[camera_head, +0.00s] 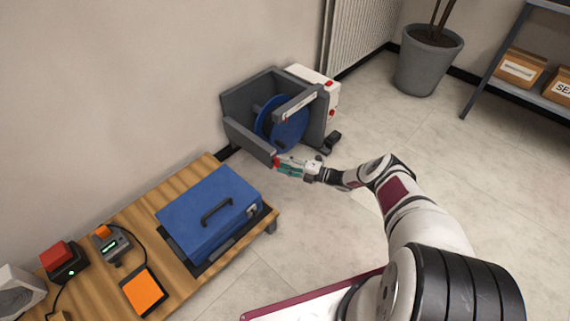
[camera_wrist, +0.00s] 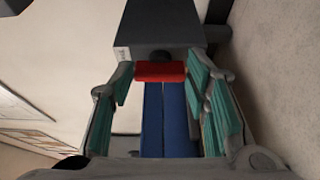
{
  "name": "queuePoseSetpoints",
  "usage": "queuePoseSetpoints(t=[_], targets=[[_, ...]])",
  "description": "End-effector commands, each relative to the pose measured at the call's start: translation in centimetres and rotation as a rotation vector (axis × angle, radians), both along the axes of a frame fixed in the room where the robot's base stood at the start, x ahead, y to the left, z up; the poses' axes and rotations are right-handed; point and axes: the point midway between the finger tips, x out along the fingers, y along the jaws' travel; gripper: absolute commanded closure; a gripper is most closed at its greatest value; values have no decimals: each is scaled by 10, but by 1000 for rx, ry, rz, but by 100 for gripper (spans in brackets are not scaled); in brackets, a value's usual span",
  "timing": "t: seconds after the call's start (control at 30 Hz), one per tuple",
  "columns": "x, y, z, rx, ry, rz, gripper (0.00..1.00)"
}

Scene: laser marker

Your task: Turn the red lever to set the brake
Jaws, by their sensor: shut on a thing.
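The red lever (camera_wrist: 160,71) sits on the end of a dark grey frame arm (camera_wrist: 160,25) in the wrist view, with a black pivot behind it. It lies crosswise between the fingertips. My gripper (camera_wrist: 158,82) has its teal-padded fingers on both ends of the lever, shut on it. In the head view my gripper (camera_head: 288,167) is at the front end of the grey frame (camera_head: 247,142), and a small red bit of the lever (camera_head: 276,161) shows there. The frame holds a blue disc (camera_head: 284,125). The fingers hide much of the lever in the head view.
A white box with red parts (camera_head: 322,84) stands behind the frame. A wooden table (camera_head: 184,285) at lower left bears a blue case (camera_head: 208,212), an orange pad (camera_head: 144,291) and a red button (camera_head: 56,254). A plant pot (camera_head: 428,58) and shelf stand far right. Floor right is clear.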

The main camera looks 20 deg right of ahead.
Motion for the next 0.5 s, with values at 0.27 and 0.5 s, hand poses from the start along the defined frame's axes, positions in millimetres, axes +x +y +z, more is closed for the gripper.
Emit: queuePoseSetpoints(t=[0.27, 0.5], targets=[[0, -1, -1, 2, 6, -3, 85], [0, -1, -1, 2, 5, -3, 37]])
